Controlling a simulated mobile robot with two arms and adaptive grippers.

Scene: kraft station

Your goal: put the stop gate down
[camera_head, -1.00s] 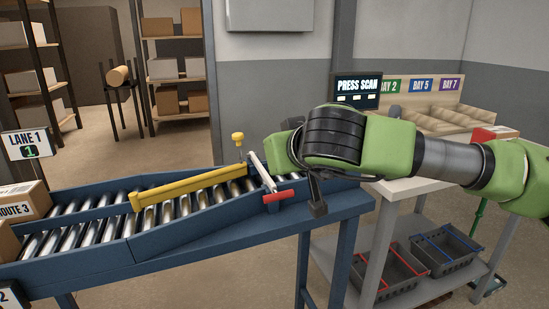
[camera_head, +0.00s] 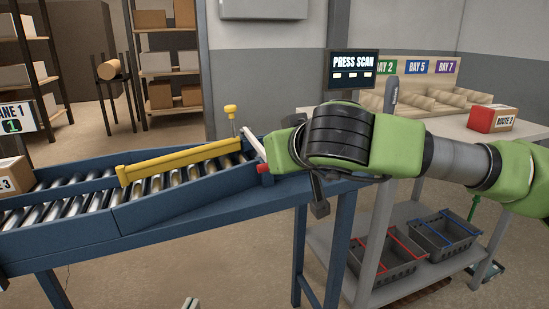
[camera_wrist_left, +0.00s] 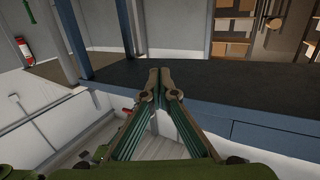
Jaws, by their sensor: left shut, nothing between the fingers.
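The stop gate (camera_head: 251,140), a pale bar with a red end (camera_head: 263,168), is at the right end of the roller conveyor (camera_head: 111,236) in the head view. My right arm hides part of it, so I cannot tell its full tilt. My left gripper (camera_head: 190,303) barely shows at the bottom edge of the head view, in front of the conveyor and well apart from the gate. In the left wrist view my left gripper (camera_wrist_left: 164,75) is shut and empty, before a dark surface. My right gripper is hidden from view.
A yellow bar (camera_head: 180,161) crosses the rollers, with a yellow knob (camera_head: 231,111) near its right end. A ROUTE 3 box (camera_head: 12,178) sits at the left. A side table with a red-ended box (camera_head: 490,118) and bins (camera_head: 388,258) below stands right.

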